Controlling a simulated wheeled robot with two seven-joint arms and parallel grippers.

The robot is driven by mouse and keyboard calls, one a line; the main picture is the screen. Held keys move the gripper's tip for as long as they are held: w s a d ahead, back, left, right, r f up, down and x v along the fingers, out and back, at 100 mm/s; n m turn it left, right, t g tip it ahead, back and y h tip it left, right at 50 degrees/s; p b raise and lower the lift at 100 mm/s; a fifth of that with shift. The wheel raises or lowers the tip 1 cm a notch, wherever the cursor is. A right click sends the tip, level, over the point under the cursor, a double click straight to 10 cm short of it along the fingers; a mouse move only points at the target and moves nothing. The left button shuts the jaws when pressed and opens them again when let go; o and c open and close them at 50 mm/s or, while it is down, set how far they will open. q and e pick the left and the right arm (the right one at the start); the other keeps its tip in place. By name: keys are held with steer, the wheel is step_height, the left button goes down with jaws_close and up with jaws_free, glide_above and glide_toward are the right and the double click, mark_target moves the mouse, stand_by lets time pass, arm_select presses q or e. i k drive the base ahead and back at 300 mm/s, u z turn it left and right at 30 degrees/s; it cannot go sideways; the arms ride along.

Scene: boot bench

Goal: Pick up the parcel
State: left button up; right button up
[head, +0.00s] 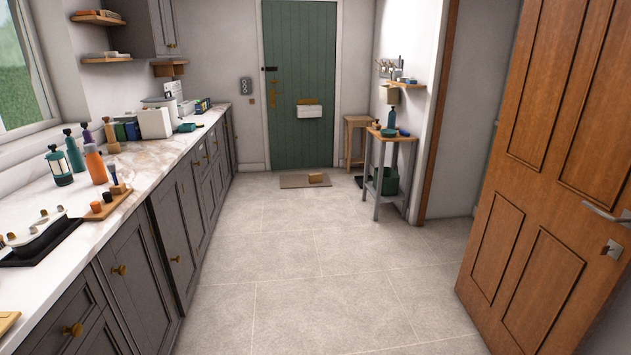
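A small brown box that looks like the parcel (315,178) lies on the doormat (292,182) in front of the green door (300,84), at the far end of the room. It is small in the head view, and no label can be made out. Neither of my grippers shows in the head view. Nothing hides the box from the front.
Grey cabinets with a marble worktop (160,168) run along the left, carrying bottles and boxes. A small wooden side table (390,137) and a stool (356,122) stand at the back right. An open wooden door (545,190) is at the right. The tiled floor (310,260) between is clear.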

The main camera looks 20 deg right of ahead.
mark_target(313, 177)
steer(key=z, duration=0.25)
steer(key=k, duration=0.4)
steer(key=z, duration=0.5)
steer(key=i, duration=2.1)
steer(key=u, duration=0.45)
steer(key=i, duration=4.7)
steer(key=z, duration=0.7)
steer(key=i, duration=2.3)
steer(key=z, duration=0.65)
steer(key=i, duration=0.45)
steer(key=u, duration=0.05)
